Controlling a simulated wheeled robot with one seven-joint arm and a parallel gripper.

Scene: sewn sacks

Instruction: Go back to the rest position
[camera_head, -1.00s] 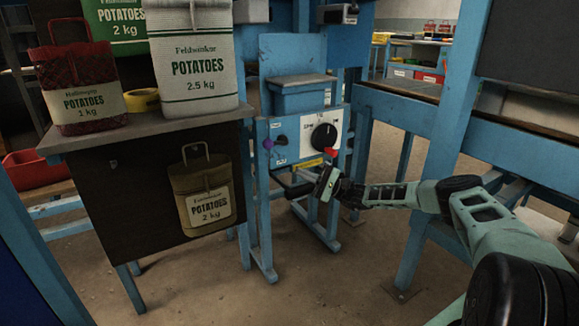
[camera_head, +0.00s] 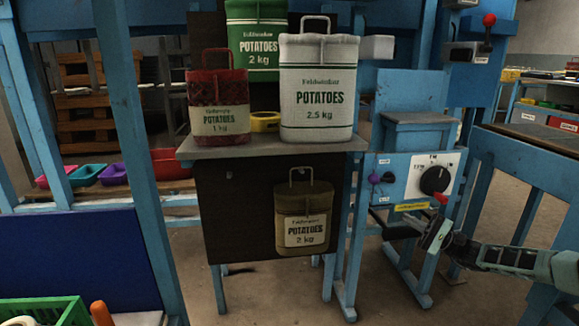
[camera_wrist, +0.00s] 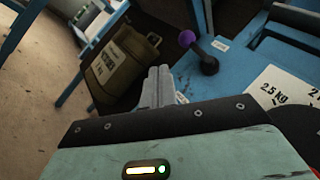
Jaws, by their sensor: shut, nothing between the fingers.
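My gripper (camera_head: 438,226) is in front of the blue machine, just below its black dial (camera_head: 434,179). In the wrist view my gripper (camera_wrist: 158,80) has its fingers together with nothing between them. The fingertips point toward the olive sack (camera_wrist: 122,64) and the dark panel. A purple-knobbed lever (camera_wrist: 203,56) is to the right of the fingertips. In the head view a red-tipped part (camera_head: 440,197) shows right beside the gripper. I cannot tell whether the gripper touches it.
A green crate (camera_head: 45,311) stands at lower left. Blue posts and frames surround the floor.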

